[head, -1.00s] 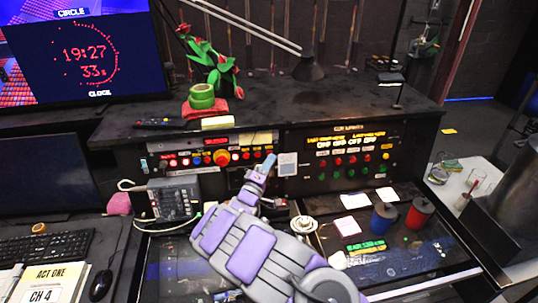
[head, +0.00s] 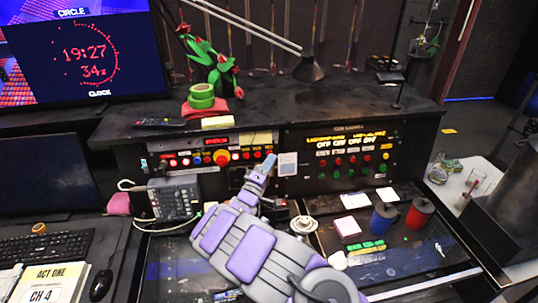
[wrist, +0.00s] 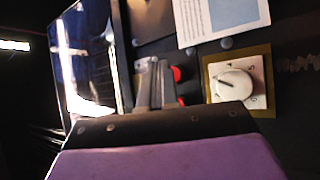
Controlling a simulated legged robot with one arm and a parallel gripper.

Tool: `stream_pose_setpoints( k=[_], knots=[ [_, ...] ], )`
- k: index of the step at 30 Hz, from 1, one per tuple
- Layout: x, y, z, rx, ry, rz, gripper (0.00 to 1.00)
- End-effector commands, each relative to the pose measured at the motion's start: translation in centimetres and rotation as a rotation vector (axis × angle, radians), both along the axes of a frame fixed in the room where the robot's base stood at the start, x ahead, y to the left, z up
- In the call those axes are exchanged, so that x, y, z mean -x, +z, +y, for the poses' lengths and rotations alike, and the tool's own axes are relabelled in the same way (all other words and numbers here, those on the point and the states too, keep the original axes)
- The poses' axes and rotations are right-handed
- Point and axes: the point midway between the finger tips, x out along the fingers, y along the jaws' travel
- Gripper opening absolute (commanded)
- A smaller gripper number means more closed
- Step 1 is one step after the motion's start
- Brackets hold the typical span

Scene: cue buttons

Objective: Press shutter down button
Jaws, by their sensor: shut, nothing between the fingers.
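My gripper (head: 268,162) is shut and empty. Its tip is up against or just in front of the right part of the left control panel (head: 195,170). In the wrist view the closed fingers (wrist: 155,82) point at a dark panel face. A red button (wrist: 177,74) shows just right of the fingers, partly hidden by them, and another red spot shows lower down. I cannot tell whether the fingers touch either one. No label for shutter down is readable. The left panel has a row of small lit buttons and a larger red-orange button (head: 221,157).
A white rotary knob (wrist: 235,84) and a printed sheet (wrist: 218,18) are right of the fingers. The cue lights panel (head: 345,158) with red and green buttons stands to the right.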

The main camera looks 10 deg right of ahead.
Motion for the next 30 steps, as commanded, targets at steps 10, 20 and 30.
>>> stream_pose_setpoints(
  k=[10, 20, 30],
  knots=[
    [-0.01, 0.00, 0.01, 0.000, 0.000, 0.000, 0.00],
    [-0.06, 0.01, 0.00, -0.001, 0.000, 0.001, 0.00],
    [-0.75, 0.08, -0.12, -0.001, 0.000, 0.001, 0.00]
  ],
)
